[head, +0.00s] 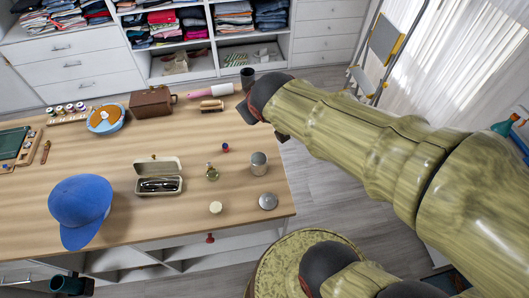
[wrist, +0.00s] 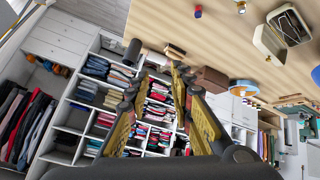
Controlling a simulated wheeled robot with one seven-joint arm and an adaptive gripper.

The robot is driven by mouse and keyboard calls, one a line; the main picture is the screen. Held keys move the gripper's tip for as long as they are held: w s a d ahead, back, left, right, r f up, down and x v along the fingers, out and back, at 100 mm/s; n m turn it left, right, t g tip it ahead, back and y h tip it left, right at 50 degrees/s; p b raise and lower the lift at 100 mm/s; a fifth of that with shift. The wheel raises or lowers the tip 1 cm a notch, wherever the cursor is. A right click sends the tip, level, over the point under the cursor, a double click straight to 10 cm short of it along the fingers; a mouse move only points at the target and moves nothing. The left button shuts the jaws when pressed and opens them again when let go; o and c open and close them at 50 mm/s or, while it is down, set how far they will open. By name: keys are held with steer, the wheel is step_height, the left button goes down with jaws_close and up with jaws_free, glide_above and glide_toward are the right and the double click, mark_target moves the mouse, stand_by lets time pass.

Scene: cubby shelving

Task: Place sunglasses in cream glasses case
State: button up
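The cream glasses case (head: 143,166) stands open on the wooden table with its lid raised. Dark sunglasses (head: 160,185) lie inside its lower half. The case also shows upside down at the top right of the wrist view (wrist: 268,42), with the dark sunglasses (wrist: 291,27) in it. My gripper (wrist: 156,76) has its two yellow-sided fingers spread with nothing between them. In the head view my gripper is at the table's right edge, well right of the case, and its fingers are mostly hidden by my arm.
Table (head: 120,228) items near the case include a blue cap (head: 80,208), a small bottle (head: 211,172), a metal tin (head: 258,163) and round lids. Cubby shelving (head: 205,65) with folded clothes lies behind.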

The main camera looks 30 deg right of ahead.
steer(key=s+a+m+g+y, duration=0.1)
steer(key=s+a, duration=0.1)
steer(key=s, duration=0.6)
steer(key=s+a+r+m+g+y, duration=0.1)
steer(key=s+a, duration=0.2)
steer(key=s, duration=0.5)
steer(key=shift+r+g, duration=0.25)
steer(key=shift+g, duration=0.15)
step_height(320, 180, down, 4)
steer(key=b, duration=0.3)
steer(key=shift+w+r+b, duration=0.1)
steer(key=shift+r+b, duration=0.05)
steer(key=shift+b, duration=0.2)
steer(key=shift+o, duration=0.8)
